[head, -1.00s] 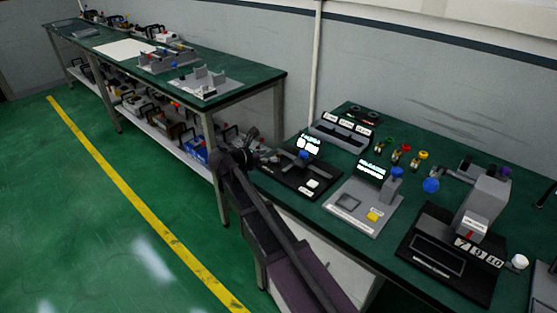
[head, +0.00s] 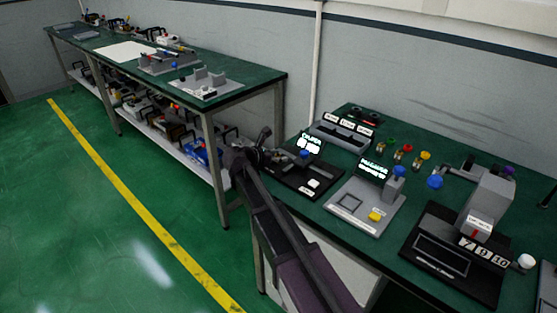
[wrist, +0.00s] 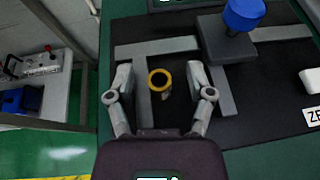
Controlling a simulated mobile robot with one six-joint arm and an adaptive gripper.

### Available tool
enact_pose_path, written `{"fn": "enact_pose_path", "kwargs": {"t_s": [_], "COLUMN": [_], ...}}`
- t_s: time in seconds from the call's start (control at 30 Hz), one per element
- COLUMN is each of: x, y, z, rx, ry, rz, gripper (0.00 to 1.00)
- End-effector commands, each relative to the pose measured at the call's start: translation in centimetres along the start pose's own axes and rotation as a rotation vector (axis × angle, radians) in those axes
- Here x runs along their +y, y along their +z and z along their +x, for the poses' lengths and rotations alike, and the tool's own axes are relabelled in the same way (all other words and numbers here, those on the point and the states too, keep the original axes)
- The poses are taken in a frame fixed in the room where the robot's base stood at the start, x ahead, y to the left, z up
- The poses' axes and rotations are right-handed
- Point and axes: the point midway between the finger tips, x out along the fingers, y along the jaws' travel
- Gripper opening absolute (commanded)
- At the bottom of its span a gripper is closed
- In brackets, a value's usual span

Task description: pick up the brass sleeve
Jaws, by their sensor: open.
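The brass sleeve (wrist: 160,73) shows in the wrist view as a small yellow ring with a dark bore, seen from above. It stands over the black plate of a fixture. My gripper (wrist: 160,82) is open, with one finger left and one finger right of the sleeve and a gap on each side. In the head view my gripper (head: 262,151) is small and dark at the left end of the near bench, over the black fixture (head: 290,182). The sleeve cannot be made out there.
The fixture carries grey bars (wrist: 157,47) and a grey block with a blue knob (wrist: 243,14). A grey station with a yellow button (head: 375,216) and a larger machine (head: 487,200) stand to the right. The floor (head: 60,220) at left is clear.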

Motion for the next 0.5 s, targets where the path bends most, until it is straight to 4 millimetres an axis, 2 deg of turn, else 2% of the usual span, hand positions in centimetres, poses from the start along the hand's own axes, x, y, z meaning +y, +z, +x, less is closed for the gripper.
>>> {"fn": "enact_pose_path", "kwargs": {"t_s": [0.27, 0.3, 0.5], "x": [-0.04, -0.04, -0.05], "y": [0.01, 0.01, 0.02], "z": [0.02, 0.03, 0.05], "rx": [0.0, 0.0, 0.0], "ry": [-0.001, -0.001, -0.001], "rz": [0.0, 0.0, 0.001], "gripper": [0.68, 0.65, 0.06]}}
